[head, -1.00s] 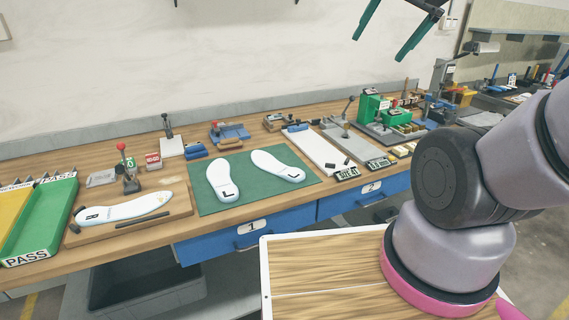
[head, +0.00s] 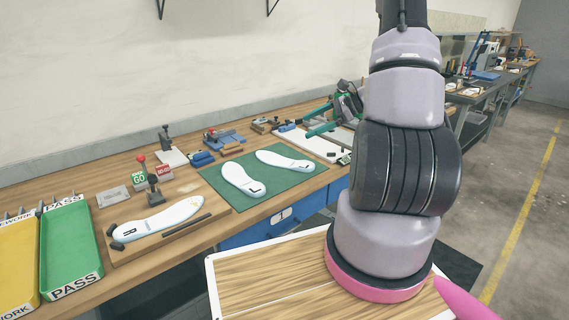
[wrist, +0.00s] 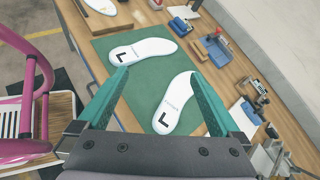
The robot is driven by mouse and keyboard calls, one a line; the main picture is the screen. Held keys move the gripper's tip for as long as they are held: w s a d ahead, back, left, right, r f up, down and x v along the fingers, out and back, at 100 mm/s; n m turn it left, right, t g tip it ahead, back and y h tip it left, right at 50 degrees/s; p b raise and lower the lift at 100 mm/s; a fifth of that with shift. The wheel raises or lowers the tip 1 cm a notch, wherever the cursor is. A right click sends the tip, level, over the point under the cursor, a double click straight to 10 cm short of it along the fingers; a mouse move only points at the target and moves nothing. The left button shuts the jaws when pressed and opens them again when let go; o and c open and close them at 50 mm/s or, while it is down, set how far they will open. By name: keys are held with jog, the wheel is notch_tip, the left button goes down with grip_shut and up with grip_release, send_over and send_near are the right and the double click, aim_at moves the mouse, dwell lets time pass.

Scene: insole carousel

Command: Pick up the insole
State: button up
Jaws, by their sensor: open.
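Two white insoles marked L lie apart on a green mat (head: 222,187). The left insole (head: 243,178) and the right insole (head: 285,160) both show in the head view. In the wrist view, one insole (wrist: 147,50) lies beyond the fingertips, and the other insole (wrist: 176,103) lies partly between the fingers, its right end hidden behind one finger. My gripper (wrist: 156,76) is open and empty above the mat. In the head view my gripper (head: 308,122) shows at the mat's far right side. A third insole (head: 160,218), marked R, lies on a wooden board.
A green PASS tray (head: 70,243) and a yellow tray (head: 18,260) stand at the bench's left end. GO and NO-GO blocks (head: 163,173), small fixtures (head: 222,138) and a white plate (head: 305,143) line the bench. The green mat has free room around the insoles.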

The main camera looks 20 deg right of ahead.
aim_at(298, 165)
jog(key=d+f+m+t+h, duration=0.1)
jog(key=d+f+m+t, duration=0.1)
jog(key=d+f+m, duration=0.45)
jog(key=d+f+m+t+h, duration=0.1)
jog(key=d+f+t, duration=0.15)
jog(key=f, duration=0.65)
jog(key=shift+y, duration=0.3)
jog(key=x, duration=0.4)
jog(key=shift+w+d, duration=0.15)
jog(key=shift+w, duration=0.15)
jog(key=shift+x, duration=2.95)
jog(key=shift+s+r, duration=0.1)
jog(key=shift+r, duration=0.05)
jog(key=c, duration=1.3)
